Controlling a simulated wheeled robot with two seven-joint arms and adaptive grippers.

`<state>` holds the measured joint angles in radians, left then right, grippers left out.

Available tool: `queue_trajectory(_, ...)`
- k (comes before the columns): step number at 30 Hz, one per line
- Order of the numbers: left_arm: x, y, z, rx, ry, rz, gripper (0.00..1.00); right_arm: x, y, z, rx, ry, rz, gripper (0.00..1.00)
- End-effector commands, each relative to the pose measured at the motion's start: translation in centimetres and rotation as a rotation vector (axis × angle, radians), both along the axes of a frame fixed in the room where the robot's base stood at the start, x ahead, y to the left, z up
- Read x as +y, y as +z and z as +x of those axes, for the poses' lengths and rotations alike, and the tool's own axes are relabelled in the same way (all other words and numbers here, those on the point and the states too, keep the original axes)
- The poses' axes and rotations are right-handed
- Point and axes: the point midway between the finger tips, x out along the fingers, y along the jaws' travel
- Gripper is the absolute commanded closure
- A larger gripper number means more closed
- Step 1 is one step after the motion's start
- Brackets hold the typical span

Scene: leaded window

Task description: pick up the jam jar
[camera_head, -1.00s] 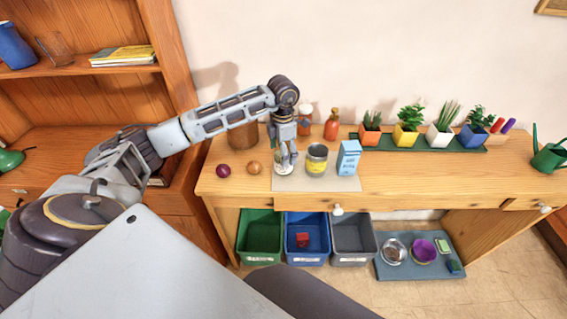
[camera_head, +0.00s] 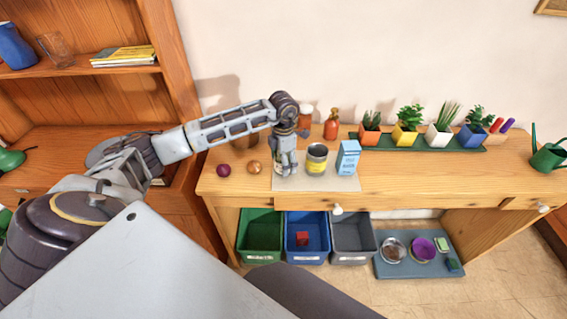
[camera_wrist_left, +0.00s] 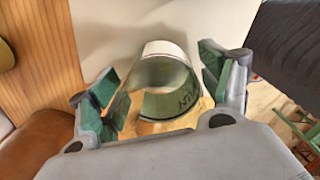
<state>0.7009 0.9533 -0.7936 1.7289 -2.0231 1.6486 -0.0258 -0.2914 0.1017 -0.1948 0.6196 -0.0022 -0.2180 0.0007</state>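The jam jar is hidden behind my left gripper (camera_head: 285,170) in the head view, on the pale mat (camera_head: 335,184). In the left wrist view a glass jar (camera_wrist_left: 168,92) with a whitish rim and a yellowish base stands between the two green-padded fingers of the left gripper (camera_wrist_left: 160,90). I take it for the jam jar. The fingers are apart, one on each side of the jar. Whether the pads touch it is hard to tell. My right gripper is not in view.
A can with a yellow label (camera_head: 316,158) stands close right of the gripper, then a blue carton (camera_head: 348,157). Sauce bottles (camera_head: 331,126) and potted plants (camera_head: 407,126) stand behind. Bins (camera_head: 261,231) sit below the bench.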

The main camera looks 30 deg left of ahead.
Motion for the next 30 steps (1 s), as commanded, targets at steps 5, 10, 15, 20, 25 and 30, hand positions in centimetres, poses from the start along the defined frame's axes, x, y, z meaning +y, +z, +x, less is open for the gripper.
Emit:
queue_trajectory(5,0.0,0.0,0.0,0.000,0.000,0.000,0.49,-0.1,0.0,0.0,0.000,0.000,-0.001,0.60)
queue_trajectory(10,0.0,0.0,0.0,0.000,0.000,0.000,0.71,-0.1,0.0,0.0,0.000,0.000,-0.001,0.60)
queue_trajectory(15,0.0,0.0,0.0,-0.001,0.000,-0.001,0.73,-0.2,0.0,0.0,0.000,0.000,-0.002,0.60)
queue_trajectory(20,0.0,0.2,0.0,-0.001,0.000,0.000,0.73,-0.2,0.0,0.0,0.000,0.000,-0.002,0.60)
queue_trajectory(25,0.0,1.2,0.1,-0.004,0.001,0.000,0.73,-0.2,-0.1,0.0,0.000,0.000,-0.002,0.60)
queue_trajectory(30,0.0,3.2,0.1,-0.004,-0.001,-0.001,0.73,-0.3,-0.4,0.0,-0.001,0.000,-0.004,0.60)
